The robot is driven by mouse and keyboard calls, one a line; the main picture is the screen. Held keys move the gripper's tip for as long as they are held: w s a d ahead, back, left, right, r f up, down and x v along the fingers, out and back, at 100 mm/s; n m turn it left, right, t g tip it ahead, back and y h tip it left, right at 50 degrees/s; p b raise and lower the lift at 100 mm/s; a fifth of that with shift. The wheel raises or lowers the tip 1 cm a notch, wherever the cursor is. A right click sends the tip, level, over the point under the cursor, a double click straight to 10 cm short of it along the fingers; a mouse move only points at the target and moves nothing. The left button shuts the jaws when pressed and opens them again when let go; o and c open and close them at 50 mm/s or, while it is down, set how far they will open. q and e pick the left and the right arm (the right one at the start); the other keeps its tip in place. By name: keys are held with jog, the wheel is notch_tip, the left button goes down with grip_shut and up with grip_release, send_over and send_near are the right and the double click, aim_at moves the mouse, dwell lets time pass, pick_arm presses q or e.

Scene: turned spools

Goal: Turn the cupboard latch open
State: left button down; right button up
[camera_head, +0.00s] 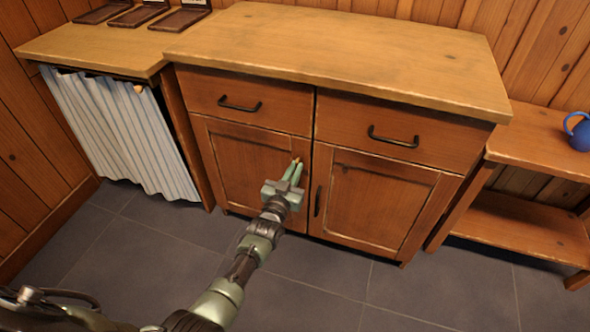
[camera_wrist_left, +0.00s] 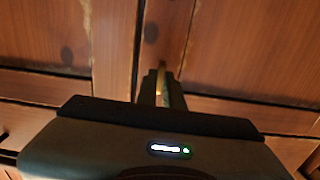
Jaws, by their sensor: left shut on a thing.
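The cupboard (camera_head: 240,165) is wooden, with two drawers above two doors. My left gripper (camera_head: 297,165) is at the upper right of the left door, close to the gap between the doors. It is shut on the latch (camera_head: 296,160), a small brass-coloured piece seen between the fingertips. In the left wrist view the fingers (camera_wrist_left: 161,88) reach up to the wood, with a bit of brass (camera_wrist_left: 159,95) between them. The latch is mostly hidden by the fingers, so its angle cannot be told. Both doors look shut. My right gripper is not in view.
A black handle (camera_head: 317,201) is on the right door, just right of my gripper. Drawer handles (camera_head: 240,104) stick out above. A striped curtain (camera_head: 115,130) hangs at left. A low shelf (camera_head: 540,150) with a blue jug (camera_head: 581,134) stands at right. The tiled floor in front is clear.

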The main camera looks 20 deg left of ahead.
pick_arm(q)
jog(key=c, duration=1.5)
grip_release()
jog(key=shift+c, duration=0.2)
jog(key=shift+s, duration=0.1)
